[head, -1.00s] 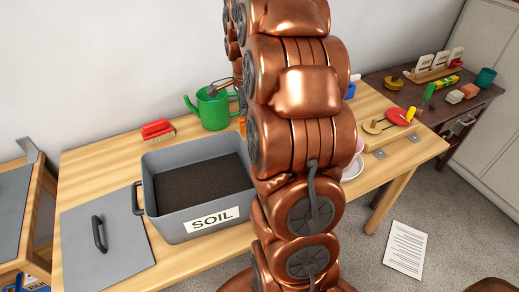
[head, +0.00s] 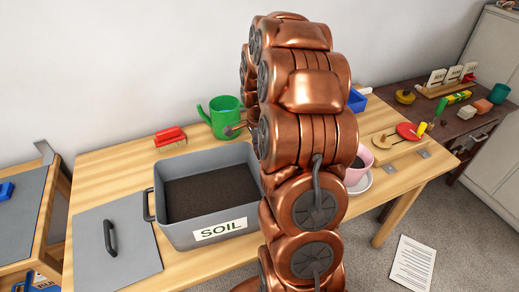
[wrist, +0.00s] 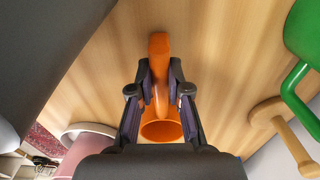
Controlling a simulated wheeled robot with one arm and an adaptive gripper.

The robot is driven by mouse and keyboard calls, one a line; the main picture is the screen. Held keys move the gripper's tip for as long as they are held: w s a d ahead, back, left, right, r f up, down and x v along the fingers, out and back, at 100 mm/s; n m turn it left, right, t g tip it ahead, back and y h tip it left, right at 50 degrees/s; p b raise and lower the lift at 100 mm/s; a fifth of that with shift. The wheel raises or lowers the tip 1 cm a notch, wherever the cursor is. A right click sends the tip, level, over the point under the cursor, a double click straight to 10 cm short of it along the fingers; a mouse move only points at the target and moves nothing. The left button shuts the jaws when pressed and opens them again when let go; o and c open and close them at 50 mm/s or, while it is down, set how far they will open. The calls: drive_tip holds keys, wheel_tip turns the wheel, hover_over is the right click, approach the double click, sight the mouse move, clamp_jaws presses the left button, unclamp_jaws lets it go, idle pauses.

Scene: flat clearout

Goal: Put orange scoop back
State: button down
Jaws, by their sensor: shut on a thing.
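The orange scoop (wrist: 158,45) is in the wrist view, its handle pointing away and its round hollow end towards the wrist. My gripper (wrist: 160,78) is shut on it, a finger on each side. Bare wooden tabletop lies behind the scoop; I cannot tell whether the scoop touches it. In the head view my arm hides both gripper and scoop. The grey soil bin (head: 180,235), labelled SOIL, stands open on the table with dark soil in it. Its lid (head: 125,262) lies flat to the left.
A green watering can (head: 226,118) and red brush (head: 170,137) stand behind the bin. A pink pot (head: 355,173) on a saucer and a wooden board (head: 385,155) are right of my arm. A blue container (head: 357,100) is behind. A dark side table (head: 465,125) stands far right.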

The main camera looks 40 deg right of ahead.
drive_tip(key=shift+f, duration=0.2)
drive_tip(key=c, duration=1.1)
unclamp_jaws()
drive_tip(key=shift+r, duration=0.15)
drive_tip(key=shift+a+r+b, duration=0.1)
drive_tip(key=shift+r+b, duration=0.8)
drive_tip(key=shift+r, duration=5.15)
